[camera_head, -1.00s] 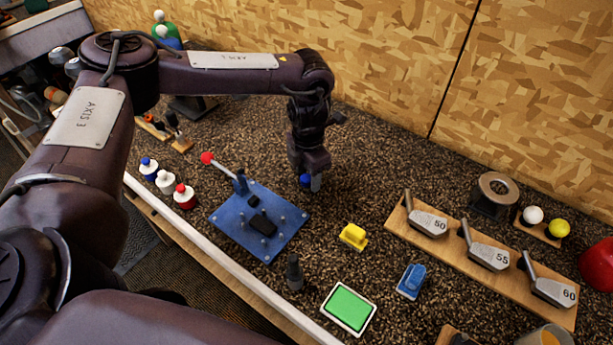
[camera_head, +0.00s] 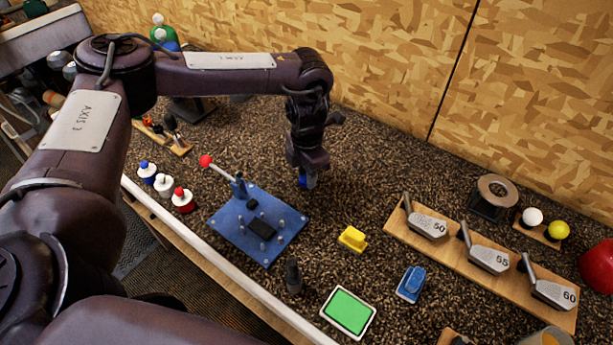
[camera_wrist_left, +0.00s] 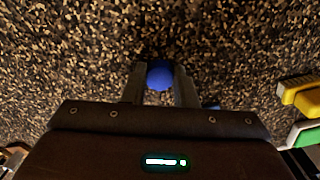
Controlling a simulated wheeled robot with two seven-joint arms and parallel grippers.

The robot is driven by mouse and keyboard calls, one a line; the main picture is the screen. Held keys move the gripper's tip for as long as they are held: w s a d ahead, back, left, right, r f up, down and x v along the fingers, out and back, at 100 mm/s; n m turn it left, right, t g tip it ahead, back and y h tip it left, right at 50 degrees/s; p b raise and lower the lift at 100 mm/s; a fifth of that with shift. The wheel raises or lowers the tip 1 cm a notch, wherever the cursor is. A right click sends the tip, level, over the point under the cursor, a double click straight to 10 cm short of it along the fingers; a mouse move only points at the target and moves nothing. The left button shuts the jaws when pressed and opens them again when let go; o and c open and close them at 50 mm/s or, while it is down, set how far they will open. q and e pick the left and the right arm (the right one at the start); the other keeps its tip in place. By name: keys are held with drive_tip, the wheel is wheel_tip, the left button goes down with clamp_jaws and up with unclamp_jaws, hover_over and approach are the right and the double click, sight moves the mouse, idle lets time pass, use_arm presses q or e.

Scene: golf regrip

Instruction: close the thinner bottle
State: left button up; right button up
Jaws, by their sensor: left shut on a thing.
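My left gripper (camera_head: 306,182) is shut on a small round blue thing, perhaps a cap, above the speckled bench behind the blue fixture. The blue thing (camera_wrist_left: 160,75) sits between the two fingers in the left wrist view. I cannot tell which bottle is the thinner one. A green container (camera_head: 163,33) with a white top stands at the far back left. My right gripper is not in view.
A blue fixture plate (camera_head: 258,225) with a red-knobbed lever stands front of the gripper. A yellow block (camera_head: 352,238), a green pad (camera_head: 348,312), a blue block (camera_head: 411,284) and a wooden rack of club heads (camera_head: 470,252) lie to the right. Bench is clear behind the yellow block.

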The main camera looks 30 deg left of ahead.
use_arm(q)
wheel_tip(320, 180, up, 4)
drive_tip(key=shift+w+r+b, duration=0.1)
drive_tip(key=shift+r+b, duration=0.1)
drive_tip(key=shift+b, duration=0.4)
wheel_tip(320, 180, up, 15)
drive_tip(key=p, duration=0.2)
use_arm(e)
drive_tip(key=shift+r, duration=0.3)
use_arm(q)
drive_tip(key=s+d+m, duration=0.3)
drive_tip(key=m, duration=1.3)
drive_tip(key=s+d+r+m+b, duration=0.1)
drive_tip(key=s+d+m, duration=0.2)
drive_tip(key=m, duration=1.4)
drive_tip(key=shift+s, duration=0.75)
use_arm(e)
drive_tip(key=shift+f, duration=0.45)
use_arm(q)
drive_tip(key=shift+r, duration=0.1)
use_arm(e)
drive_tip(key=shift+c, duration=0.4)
